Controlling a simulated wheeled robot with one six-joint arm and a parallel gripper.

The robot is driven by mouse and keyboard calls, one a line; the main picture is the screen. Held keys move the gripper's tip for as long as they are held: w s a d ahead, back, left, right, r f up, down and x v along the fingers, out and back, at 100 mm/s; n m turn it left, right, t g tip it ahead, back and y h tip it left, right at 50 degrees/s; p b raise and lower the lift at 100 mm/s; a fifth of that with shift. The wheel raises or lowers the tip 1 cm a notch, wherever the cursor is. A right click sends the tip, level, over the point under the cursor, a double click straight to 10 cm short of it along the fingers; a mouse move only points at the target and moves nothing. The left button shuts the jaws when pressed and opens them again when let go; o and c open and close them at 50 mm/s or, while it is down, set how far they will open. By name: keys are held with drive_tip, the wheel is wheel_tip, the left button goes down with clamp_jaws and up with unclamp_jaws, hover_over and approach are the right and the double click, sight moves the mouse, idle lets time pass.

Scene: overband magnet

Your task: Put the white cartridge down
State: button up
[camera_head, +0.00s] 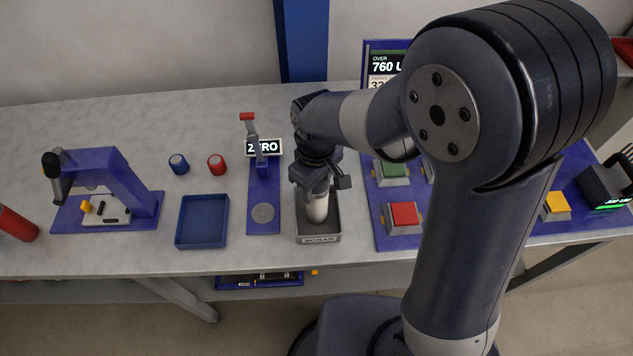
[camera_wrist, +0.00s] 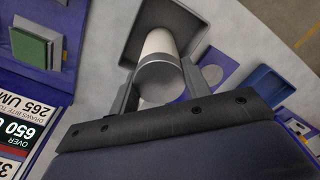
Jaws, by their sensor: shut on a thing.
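The white cartridge (camera_head: 318,207) is a pale cylinder, upright in the head view. It shows between my gripper's fingers in the wrist view (camera_wrist: 160,68). My gripper (camera_head: 319,190) is shut on it, with one finger on each side. The cartridge is over or inside the grey tray marked SCRAP (camera_head: 320,239). I cannot tell whether its lower end touches the tray floor. The tray's rim also shows in the wrist view (camera_wrist: 128,48) around the far end of the cartridge.
A blue tray (camera_head: 203,221), a blue cap (camera_head: 178,164) and a red cap (camera_head: 216,165) stand farther left. A red button (camera_head: 403,214) is on the right.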

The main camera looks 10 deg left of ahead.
drive_tip(key=shift+f, duration=0.1)
drive_tip(key=shift+f, duration=0.15)
drive_tip(key=o, duration=1.3)
wheel_tip(320, 180, up, 13)
drive_tip(key=shift+f, duration=0.2)
